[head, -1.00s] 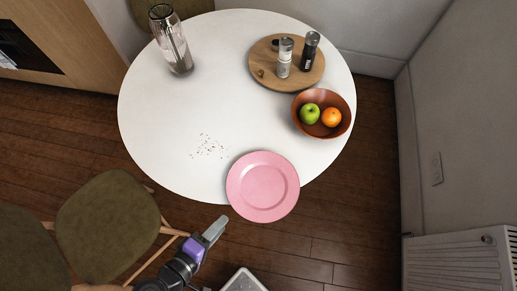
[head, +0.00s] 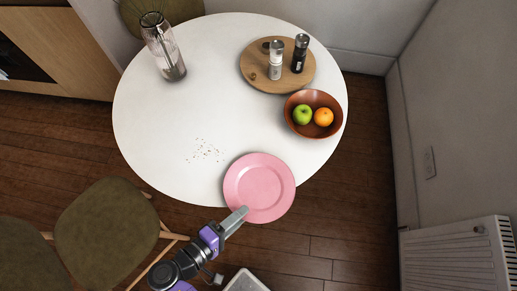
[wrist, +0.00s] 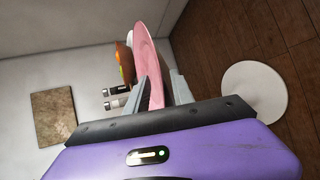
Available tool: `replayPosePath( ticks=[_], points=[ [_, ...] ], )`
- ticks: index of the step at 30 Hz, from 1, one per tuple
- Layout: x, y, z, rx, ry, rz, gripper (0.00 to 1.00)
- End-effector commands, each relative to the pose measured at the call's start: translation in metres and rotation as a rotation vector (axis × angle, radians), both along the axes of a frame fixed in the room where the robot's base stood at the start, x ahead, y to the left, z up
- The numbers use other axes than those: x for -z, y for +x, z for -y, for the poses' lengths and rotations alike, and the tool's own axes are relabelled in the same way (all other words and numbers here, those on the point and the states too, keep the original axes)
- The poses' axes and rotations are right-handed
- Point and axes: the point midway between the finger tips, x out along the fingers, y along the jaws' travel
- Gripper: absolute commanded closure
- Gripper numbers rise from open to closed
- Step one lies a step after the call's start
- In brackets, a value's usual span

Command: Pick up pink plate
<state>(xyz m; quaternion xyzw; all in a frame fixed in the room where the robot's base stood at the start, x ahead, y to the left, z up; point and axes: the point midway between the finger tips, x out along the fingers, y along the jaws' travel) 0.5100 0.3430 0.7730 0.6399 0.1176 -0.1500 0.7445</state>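The pink plate (head: 260,182) lies on the near edge of the round white table (head: 150,120), its near rim overhanging the edge. My gripper (head: 242,212) is at the plate's near-left rim in the head view. In the wrist view, the plate (wrist: 150,50) shows nearly edge-on, with its rim between the two grey fingers of my gripper (wrist: 158,82). The fingers are apart, and a gap shows beside the rim. Whether either finger touches the plate cannot be told.
A brown bowl (head: 292,122) with a green apple and an orange stands beyond the plate. A wooden board (head: 256,80) holds two shakers. A glass vase (head: 163,50) stands far left. Crumbs (head: 206,150) lie left of the plate. A chair (head: 106,230) is at lower left.

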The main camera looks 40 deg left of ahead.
Motion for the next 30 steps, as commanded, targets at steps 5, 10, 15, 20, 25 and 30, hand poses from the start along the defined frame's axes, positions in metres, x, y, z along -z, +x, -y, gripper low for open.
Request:
replayPosePath(
  ticks=[5, 10, 15, 20, 25, 30],
  points=[
    [0.0014, 0.0033, -0.0003, -0.001, 0.002, -0.001, 0.71],
    [0.0014, 0.0031, -0.0002, 0.000, 0.001, -0.001, 0.85],
    [0.0013, 0.0029, -0.0002, 0.000, 0.001, -0.001, 1.00],
    [0.0014, 0.0029, -0.0001, 0.000, 0.001, -0.001, 1.00],
    [0.0015, 0.0029, 0.0000, 0.000, 0.001, -0.001, 1.00],
    [0.0015, 0.0028, 0.0000, -0.001, 0.000, -0.001, 1.00]
  ],
)
